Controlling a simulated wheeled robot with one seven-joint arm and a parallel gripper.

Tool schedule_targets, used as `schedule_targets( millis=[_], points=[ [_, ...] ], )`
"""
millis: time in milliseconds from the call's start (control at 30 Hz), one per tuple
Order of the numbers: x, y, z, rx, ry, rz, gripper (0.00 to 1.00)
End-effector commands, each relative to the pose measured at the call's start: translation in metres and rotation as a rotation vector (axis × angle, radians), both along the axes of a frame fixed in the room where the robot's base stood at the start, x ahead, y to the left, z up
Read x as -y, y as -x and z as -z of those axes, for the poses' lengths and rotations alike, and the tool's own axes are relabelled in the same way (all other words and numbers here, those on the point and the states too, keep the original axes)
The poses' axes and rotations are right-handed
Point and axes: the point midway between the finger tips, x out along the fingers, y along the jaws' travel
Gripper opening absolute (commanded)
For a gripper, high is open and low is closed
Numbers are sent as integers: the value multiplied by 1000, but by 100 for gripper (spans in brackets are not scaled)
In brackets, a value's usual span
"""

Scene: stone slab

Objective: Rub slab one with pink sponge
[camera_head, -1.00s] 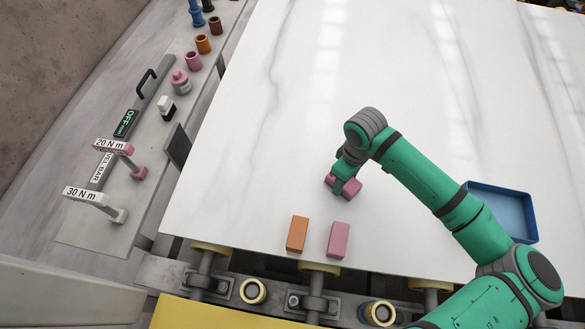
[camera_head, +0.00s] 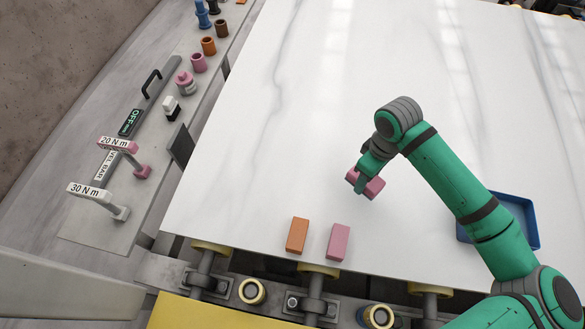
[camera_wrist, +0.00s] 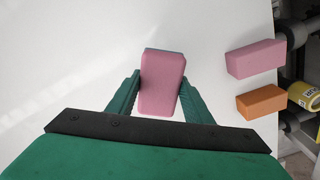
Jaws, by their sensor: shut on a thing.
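The pink sponge (camera_head: 373,188) is held between the fingers of my gripper (camera_head: 364,178), over the near middle of the white marbled slab (camera_head: 270,130). In the wrist view the sponge (camera_wrist: 162,85) sits between the two green fingers of my gripper (camera_wrist: 160,98), with a thin grey-blue strip along its far edge. The gripper is shut on it. I cannot tell whether the sponge touches the slab or is a little above it. No label for slab one is visible.
An orange block (camera_head: 297,235) and a pink block (camera_head: 338,241) lie near the slab's front edge. A blue tray (camera_head: 531,225) is at the right, partly behind my arm. At left, a bench holds torque handles (camera_head: 95,193) and several coloured cylinders. The slab's left and far parts are clear.

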Motion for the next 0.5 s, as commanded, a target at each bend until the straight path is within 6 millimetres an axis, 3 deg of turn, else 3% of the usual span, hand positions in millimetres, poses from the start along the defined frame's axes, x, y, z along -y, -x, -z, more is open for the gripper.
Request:
schedule_targets(
  millis=[233, 500],
  points=[
    [-8, -4, -21, 2, -1, -16, 25],
    [-9, -4, -29, 0, -1, -17, 25]
  ],
)
